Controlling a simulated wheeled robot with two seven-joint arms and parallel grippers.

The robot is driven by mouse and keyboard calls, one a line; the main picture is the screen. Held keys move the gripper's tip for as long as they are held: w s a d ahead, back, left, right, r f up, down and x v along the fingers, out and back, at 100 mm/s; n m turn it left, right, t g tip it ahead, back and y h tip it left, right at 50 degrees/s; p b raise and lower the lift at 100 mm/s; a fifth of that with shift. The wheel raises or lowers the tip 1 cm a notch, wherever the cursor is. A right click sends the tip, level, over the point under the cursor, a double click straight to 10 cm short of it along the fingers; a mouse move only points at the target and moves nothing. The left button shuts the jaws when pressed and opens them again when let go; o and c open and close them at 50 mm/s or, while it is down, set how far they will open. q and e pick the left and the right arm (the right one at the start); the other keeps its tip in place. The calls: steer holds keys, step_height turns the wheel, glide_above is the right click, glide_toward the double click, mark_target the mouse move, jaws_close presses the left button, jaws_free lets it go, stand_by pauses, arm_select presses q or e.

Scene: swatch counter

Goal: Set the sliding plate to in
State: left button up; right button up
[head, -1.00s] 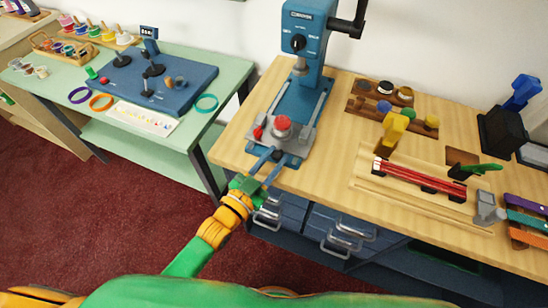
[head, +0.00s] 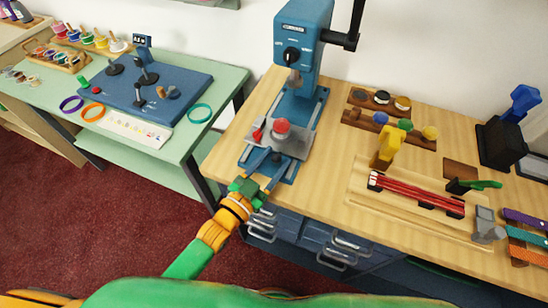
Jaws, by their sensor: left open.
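The blue press (head: 303,40) stands at the left of the wooden counter. Its grey sliding plate (head: 293,147) sits on the blue rails of the base, with a red knob (head: 282,126) on top. The plate lies in front of the press column, with bare rail showing behind it and bare base in front. My left gripper (head: 266,170) is open at the front end of the base, its fingers pointing toward the plate. I cannot tell whether a finger touches the plate. My right gripper is out of view.
A small red part (head: 257,135) is at the plate's left edge. To the right are wooden racks with round pieces (head: 390,125), a yellow block (head: 388,148) and a tray with red rods (head: 415,193). A green table (head: 95,110) stands left, across a gap.

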arm_select(q)
steer(key=shift+s, duration=0.1)
steer(key=shift+w+d, duration=0.1)
steer(key=shift+w, duration=0.15)
steer(key=v, duration=0.7)
steer(key=shift+b, duration=0.3)
